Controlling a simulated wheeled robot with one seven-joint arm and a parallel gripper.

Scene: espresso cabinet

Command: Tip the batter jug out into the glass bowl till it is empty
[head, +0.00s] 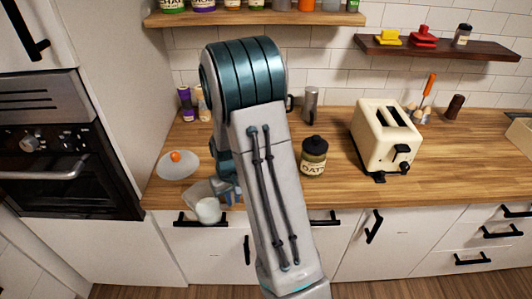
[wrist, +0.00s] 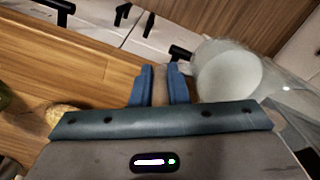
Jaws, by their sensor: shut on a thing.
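My gripper (wrist: 162,88) shows in the wrist view with its two blue fingers close together, shut on the white jug (wrist: 228,72), probably by its handle. The jug is just right of the fingers, and its round pale face is turned partly to the wrist camera; its exact tilt is unclear. In the head view the jug (head: 208,210) is left of my arm, at the counter's front edge. A clear glass shape, apparently the glass bowl (head: 196,190), is beside and behind it. That glass also shows right of the jug in the wrist view (wrist: 290,92). I cannot tell any batter stream.
A pale round lid with an orange knob (head: 177,167) lies on the counter behind the glass. An oats jar (head: 313,160) and a cream toaster (head: 384,140) stand right of my arm. The oven (head: 65,150) is at left. Drawers with black handles are below the counter.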

